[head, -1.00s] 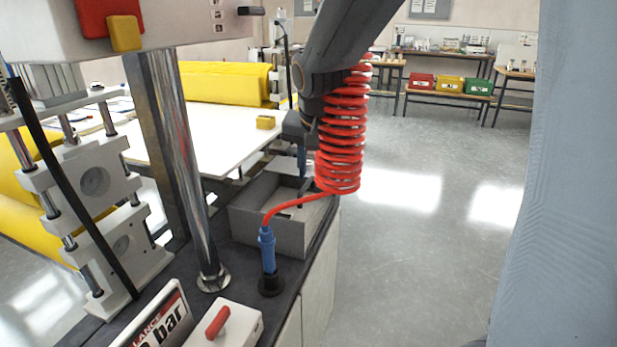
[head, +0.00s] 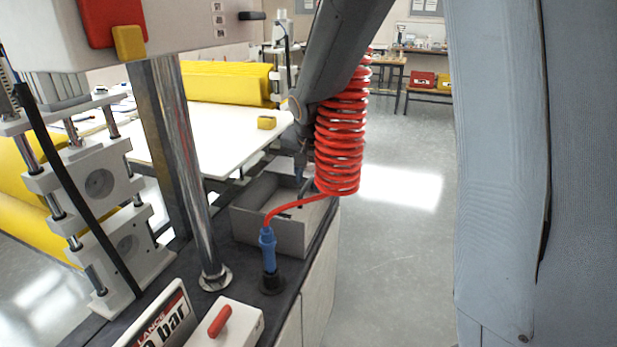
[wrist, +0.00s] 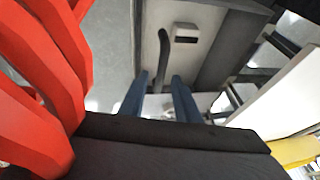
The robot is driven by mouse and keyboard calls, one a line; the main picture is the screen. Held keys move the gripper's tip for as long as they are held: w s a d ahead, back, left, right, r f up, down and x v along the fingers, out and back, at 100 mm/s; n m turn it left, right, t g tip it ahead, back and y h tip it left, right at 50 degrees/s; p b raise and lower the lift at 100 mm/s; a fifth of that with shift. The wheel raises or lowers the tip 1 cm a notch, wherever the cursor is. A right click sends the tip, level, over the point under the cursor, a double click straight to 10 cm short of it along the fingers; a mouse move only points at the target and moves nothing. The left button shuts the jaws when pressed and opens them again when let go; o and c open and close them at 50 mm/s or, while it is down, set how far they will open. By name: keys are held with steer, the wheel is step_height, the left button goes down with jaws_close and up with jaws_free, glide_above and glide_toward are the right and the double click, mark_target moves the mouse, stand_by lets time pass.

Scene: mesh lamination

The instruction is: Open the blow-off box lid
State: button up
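The grey blow-off box (head: 268,232) stands on the dark bench top near its right edge. Its top looks recessed, and I cannot tell the lid's exact position in the head view. My gripper (head: 300,172) is over the box, pointing down, partly hidden by my arm. In the wrist view, the two blue fingers of my gripper (wrist: 160,95) are apart. A dark curved handle (wrist: 161,52) on a light grey panel (wrist: 183,62) shows in line with the gap between them. I cannot tell whether the fingers touch it.
A coiled red hose (head: 340,140) hangs beside my arm and runs to a blue connector (head: 267,250) in front of the box. A chrome column (head: 185,170) stands left. A large grey-blue fabric-like shape (head: 500,180) fills the right side.

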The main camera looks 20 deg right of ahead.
jaws_close()
steer(key=shift+r, duration=0.15)
steer(key=shift+w+a+r, duration=0.15)
steer(key=shift+a+r, duration=0.05)
steer(key=shift+r, duration=0.4)
steer(key=w+a+r+p, duration=0.1)
steer(key=w+a+r, duration=0.2)
steer(key=r, duration=0.3)
steer(key=shift+a+r, duration=0.4)
steer(key=shift+a, duration=0.45)
